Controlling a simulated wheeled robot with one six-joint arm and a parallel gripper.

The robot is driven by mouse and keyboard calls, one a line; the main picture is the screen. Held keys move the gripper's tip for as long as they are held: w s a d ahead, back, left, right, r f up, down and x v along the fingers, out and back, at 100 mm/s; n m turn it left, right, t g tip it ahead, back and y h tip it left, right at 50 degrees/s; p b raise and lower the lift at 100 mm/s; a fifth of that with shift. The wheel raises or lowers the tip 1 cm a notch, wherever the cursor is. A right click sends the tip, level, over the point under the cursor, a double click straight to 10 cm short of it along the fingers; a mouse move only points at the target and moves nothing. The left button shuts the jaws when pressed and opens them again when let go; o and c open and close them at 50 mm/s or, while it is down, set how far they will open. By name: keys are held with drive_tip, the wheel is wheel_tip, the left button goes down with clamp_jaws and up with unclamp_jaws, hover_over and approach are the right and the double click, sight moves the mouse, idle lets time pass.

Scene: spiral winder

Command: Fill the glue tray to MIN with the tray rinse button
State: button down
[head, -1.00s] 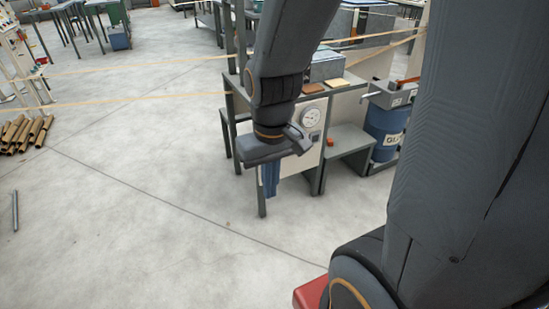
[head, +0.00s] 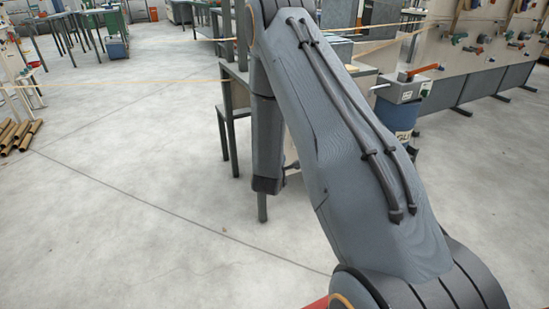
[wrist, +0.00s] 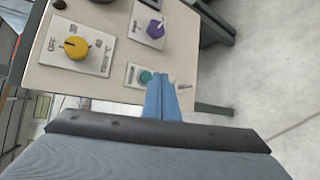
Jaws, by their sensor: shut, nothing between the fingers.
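My gripper (wrist: 162,98) shows in the wrist view with its two blue fingers closed together and nothing between them. Its tips are close to a teal round button (wrist: 146,76) on a small white plate of a beige control panel (wrist: 112,50). I cannot tell whether they touch it. The plate's label is too small to read, so I cannot tell whether this is the tray rinse button. In the head view my arm hides the gripper and panel. A grey tray-like box (head: 403,90) sits over a blue glue drum (head: 397,117); no level or MIN mark is readable.
The panel also carries a yellow knob (wrist: 75,47), a purple knob (wrist: 155,29) and a small metal toggle (wrist: 183,86). Pale paper strips run across the room to the machine. Brown tubes (head: 18,134) lie at the left.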

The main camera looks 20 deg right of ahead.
drive_tip(key=d+f+n+h, duration=0.1)
drive_tip(key=d+f+n+h+b, duration=0.1)
drive_tip(key=d+f, duration=0.1)
drive_tip(key=shift+s+d+f+t, duration=0.1)
drive_tip(key=shift+s+f+t, duration=0.1)
drive_tip(key=shift+t, duration=0.1)
drive_tip(key=shift+w, duration=0.1)
drive_tip(key=w+b, duration=0.4)
drive_tip(key=w, duration=0.4)
drive_tip(key=shift+w+a+b, duration=0.2)
drive_tip(key=shift+w+b, duration=0.15)
idle(1.8)
drive_tip(key=shift+w, duration=0.4)
